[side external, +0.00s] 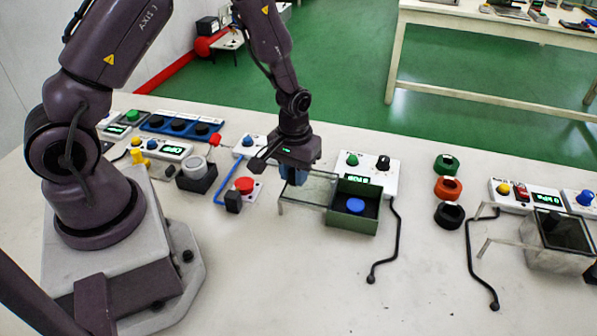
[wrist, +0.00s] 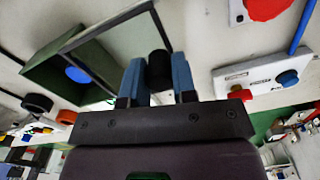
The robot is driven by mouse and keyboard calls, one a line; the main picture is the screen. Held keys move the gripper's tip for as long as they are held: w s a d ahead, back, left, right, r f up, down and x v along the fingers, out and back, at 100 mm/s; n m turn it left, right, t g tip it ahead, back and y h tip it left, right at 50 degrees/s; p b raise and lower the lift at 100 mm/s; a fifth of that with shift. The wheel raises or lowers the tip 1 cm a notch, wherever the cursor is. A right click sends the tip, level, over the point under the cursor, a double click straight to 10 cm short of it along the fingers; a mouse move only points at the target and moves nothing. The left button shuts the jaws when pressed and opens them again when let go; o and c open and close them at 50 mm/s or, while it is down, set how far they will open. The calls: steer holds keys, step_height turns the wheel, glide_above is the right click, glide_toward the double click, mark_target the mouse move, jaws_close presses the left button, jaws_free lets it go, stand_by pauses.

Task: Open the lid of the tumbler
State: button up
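The tumbler looks to be the open-topped green box (side external: 352,222) at the middle of the bench, with a blue disc (side external: 355,205) inside. Its framed clear lid (side external: 312,188) lies to the left of the opening, over thin rails, so most of the inside shows. In the wrist view the green box (wrist: 42,76) is at upper left and the lid (wrist: 118,42) reaches towards my fingers. My gripper (side external: 294,178) is over the lid. In the wrist view its blue fingers (wrist: 157,80) stand on both sides of the lid's black knob (wrist: 159,66) and appear closed on it.
A white control box (side external: 366,174) stands behind the tumbler. A red button (side external: 244,185) is left of my gripper. Green, orange and black rings (side external: 447,189) lie to the right. A second clear-lidded box (side external: 560,258) stands far right. The front bench is mostly clear.

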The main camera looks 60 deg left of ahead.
steer(key=o, duration=0.4)
steer(key=shift+w+r, duration=0.1)
step_height(320, 180, up, 13)
stand_by(0.3)
steer(key=s+d+r+m+t, duration=0.2)
steer(key=s+r+m, duration=0.1)
steer(key=s+r, duration=0.4)
steer(key=s+d+r+m+t, duration=0.2)
steer(key=s+r+m+t, duration=0.1)
steer(key=s+r, duration=0.5)
steer(key=shift+d+r+t, duration=0.3)
steer(key=shift+r, duration=0.3)
